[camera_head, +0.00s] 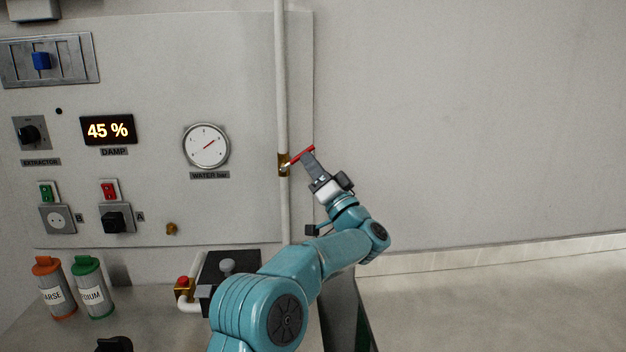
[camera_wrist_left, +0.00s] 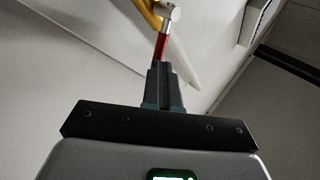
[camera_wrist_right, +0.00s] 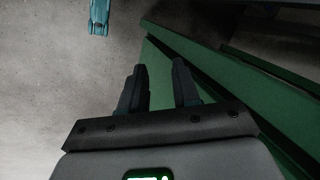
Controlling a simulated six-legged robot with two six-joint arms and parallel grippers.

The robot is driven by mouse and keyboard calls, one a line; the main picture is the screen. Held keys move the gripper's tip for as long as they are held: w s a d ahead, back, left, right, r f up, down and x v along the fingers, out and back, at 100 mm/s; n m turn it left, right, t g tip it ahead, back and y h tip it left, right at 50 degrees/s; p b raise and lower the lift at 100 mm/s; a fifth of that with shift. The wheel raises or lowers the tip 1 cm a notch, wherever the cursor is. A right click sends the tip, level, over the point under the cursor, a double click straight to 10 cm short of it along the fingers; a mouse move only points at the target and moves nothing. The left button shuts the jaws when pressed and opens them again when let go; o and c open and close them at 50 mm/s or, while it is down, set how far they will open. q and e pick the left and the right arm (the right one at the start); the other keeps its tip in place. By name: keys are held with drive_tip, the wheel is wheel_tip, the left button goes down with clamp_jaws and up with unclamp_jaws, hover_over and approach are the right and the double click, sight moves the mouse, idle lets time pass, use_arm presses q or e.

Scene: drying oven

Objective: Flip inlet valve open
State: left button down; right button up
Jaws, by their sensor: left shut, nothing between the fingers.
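The inlet valve is a brass body (camera_head: 283,165) on a white vertical pipe, with a red lever (camera_head: 301,156). The lever points right and slightly up from the pipe. My left gripper (camera_head: 308,157) is shut and empty, with its fingertips at the lever's outer part. In the left wrist view, the shut fingers (camera_wrist_left: 161,72) are just below the red lever (camera_wrist_left: 162,46), and the silver pivot (camera_wrist_left: 172,12) is above. I cannot tell whether they touch the lever. My right gripper (camera_wrist_right: 160,72) is open and empty, away from the valve; it is not visible in the head view.
A panel left of the pipe (camera_head: 282,80) holds a water gauge (camera_head: 206,146), a damp display (camera_head: 108,130) and switches. Orange (camera_head: 50,285) and green (camera_head: 91,285) canisters and a dark box (camera_head: 228,268) stand below. The wall right of the valve is clear.

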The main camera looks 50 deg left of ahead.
use_arm(q)
drive_tip(key=s+r+n+g+h+p, duration=0.1)
drive_tip(key=n+h+p, duration=0.1)
drive_tip(key=n+p, duration=0.1)
drive_tip(key=a+r+n+g+h+p, duration=0.1)
drive_tip(key=n+g+h+p, duration=0.1)
drive_tip(key=n+p, duration=0.2)
drive_tip(key=s+a+r+n+g+h+p, duration=0.1)
drive_tip(key=r+n+h+p, duration=0.1)
drive_tip(key=n+p, duration=0.1)
drive_tip(key=shift+s+a+h+p, duration=0.25)
drive_tip(key=shift+s+h+p, duration=0.05)
drive_tip(key=shift+s, duration=0.05)
drive_tip(key=shift+n, duration=0.3)
